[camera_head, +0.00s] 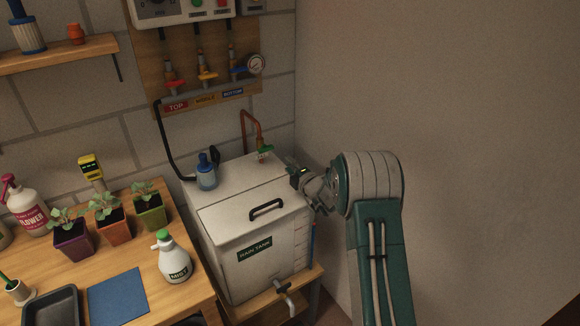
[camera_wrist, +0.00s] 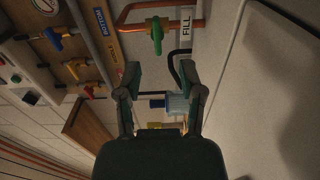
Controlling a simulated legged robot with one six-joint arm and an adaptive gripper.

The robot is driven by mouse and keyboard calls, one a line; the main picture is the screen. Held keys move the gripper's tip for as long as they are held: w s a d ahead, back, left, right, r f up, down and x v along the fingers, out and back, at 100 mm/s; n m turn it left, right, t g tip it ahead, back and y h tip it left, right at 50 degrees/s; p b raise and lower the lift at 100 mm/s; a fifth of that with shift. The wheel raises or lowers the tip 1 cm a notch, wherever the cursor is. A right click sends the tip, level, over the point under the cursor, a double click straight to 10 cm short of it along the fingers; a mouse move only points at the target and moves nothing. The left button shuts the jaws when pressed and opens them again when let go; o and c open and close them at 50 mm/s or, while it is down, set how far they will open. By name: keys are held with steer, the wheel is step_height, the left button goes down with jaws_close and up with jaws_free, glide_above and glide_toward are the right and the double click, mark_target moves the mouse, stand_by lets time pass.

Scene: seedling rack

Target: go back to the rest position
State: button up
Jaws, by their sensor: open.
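My gripper (camera_head: 296,174) is at the back right of the white rain tank (camera_head: 225,227), close to the green-handled valve (camera_head: 264,152) on the copper pipe. Its tip is small and partly hidden by my wrist in the head view. In the wrist view my gripper (camera_wrist: 160,76) has its two fingers spread, with nothing held between them. The green valve handle (camera_wrist: 156,36) shows beyond the fingertips, apart from them, beside a FILL label (camera_wrist: 186,24).
A blue-capped device (camera_head: 206,174) stands on the tank. A wooden bench (camera_head: 130,258) at left holds potted seedlings and a mist bottle (camera_head: 173,260). The right side by the bare wall is clear.

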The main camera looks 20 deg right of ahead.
steer(key=s+a+r+n+g+y, duration=0.7)
steer(key=s+a+r+n, duration=0.75)
steer(key=n, duration=0.65)
steer(key=s+r+n+g+h, duration=0.2)
steer(key=s+n+g+h, duration=0.4)
steer(key=s+n, duration=1.45)
steer(key=s+d+f+n+t+h, duration=0.1)
steer(key=s+d+n+h, duration=0.5)
steer(key=s, duration=0.7)
steer(key=d+n, duration=0.2)
steer(key=n, duration=0.1)
steer(key=shift+d+h, duration=0.3)
steer(key=shift+d, duration=0.1)
